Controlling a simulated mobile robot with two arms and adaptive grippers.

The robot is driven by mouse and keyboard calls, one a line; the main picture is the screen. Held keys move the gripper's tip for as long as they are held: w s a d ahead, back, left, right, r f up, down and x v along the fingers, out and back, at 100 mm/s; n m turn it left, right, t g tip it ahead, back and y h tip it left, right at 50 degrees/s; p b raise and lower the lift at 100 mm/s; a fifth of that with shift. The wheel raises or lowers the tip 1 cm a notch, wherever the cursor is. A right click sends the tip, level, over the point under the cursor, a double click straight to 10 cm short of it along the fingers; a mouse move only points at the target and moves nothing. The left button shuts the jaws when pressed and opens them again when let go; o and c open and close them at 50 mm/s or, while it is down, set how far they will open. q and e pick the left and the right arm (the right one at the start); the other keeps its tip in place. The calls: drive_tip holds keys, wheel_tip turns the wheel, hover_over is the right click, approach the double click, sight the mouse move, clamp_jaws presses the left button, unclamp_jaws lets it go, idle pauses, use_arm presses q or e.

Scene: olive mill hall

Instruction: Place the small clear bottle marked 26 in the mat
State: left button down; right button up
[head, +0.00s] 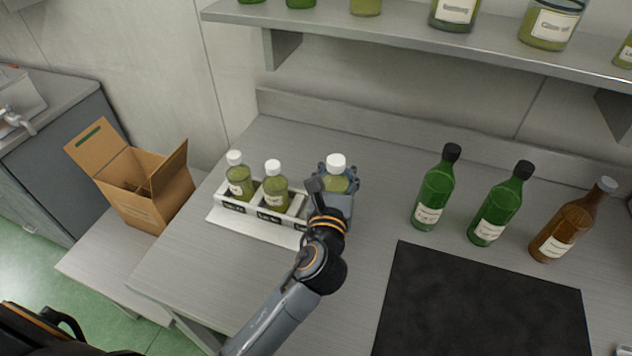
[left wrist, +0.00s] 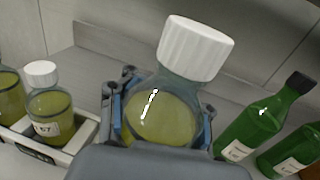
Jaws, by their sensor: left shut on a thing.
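My left gripper (head: 337,190) is shut on a small clear bottle (head: 336,163) with a white cap and yellow-green liquid, at the right end of a white rack (head: 262,236). In the left wrist view the bottle (left wrist: 163,118) stands between the two fingers, slightly tilted in the picture. Its label is hidden, so I cannot read its number. I cannot tell whether its base is clear of the rack. The black mat (head: 480,310) lies flat and bare on the table at the front right.
Two similar bottles (head: 239,177) (head: 275,187) stand in the rack. Two green bottles (head: 434,190) (head: 499,207) and a brown bottle (head: 572,222) stand behind the mat. A shelf with bottles (head: 420,38) overhangs the back. An open cardboard box (head: 150,200) is at left.

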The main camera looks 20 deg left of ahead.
use_arm(q)
drive_tip(key=w+a+f, duration=0.2)
drive_tip(key=a+f, duration=0.1)
drive_tip(key=w+a+f, duration=0.1)
drive_tip(key=f, duration=0.1)
drive_tip(key=shift+w+a+f+b, duration=0.1)
drive_tip(key=shift+w+a+b, duration=0.15)
drive_tip(key=shift+w+b, duration=0.1)
drive_tip(key=shift+w+a+f, duration=0.25)
drive_tip(key=shift+f, duration=0.2)
drive_tip(key=f, duration=0.1)
drive_tip(key=f+b, duration=0.1)
drive_tip(key=f, duration=0.1)
drive_tip(key=shift+w+a+f, duration=0.15)
drive_tip(key=shift+a+f, duration=0.1)
drive_tip(key=shift+a, duration=0.05)
drive_tip(key=shift+f, duration=0.15)
drive_tip(key=shift+d, duration=0.1)
use_arm(e)
drive_tip(key=shift+s+a+f, duration=0.1)
drive_tip(key=shift+a+f, duration=0.5)
drive_tip(key=shift+f, duration=0.35)
drive_tip(key=shift+d, duration=0.1)
